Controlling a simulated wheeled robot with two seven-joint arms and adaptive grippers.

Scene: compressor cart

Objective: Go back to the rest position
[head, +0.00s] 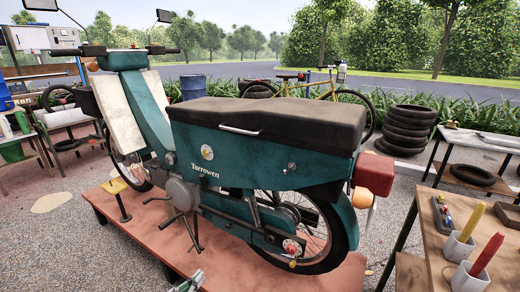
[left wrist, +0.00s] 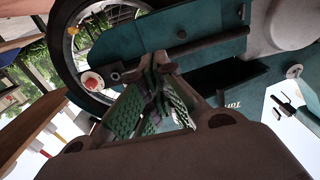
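My left gripper (head: 188,283) shows only in part at the bottom edge of the head view, in front of the red-brown platform. In the left wrist view my left gripper (left wrist: 155,70) points toward the underside of the teal moped. Its green ribbed finger pads lean close together at the tips. I cannot tell if a gap is left between them, and no held object shows. The teal moped (head: 265,165) stands upright on the platform (head: 140,230). My right gripper is in neither view.
A wooden table (head: 430,232) with cups holding a yellow and a red-handled tool stands at the right. Behind it are stacked tyres (head: 406,128) and another table. A yellow bicycle (head: 320,90) and a blue barrel (head: 193,86) are at the back. Paved ground is clear left of the platform.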

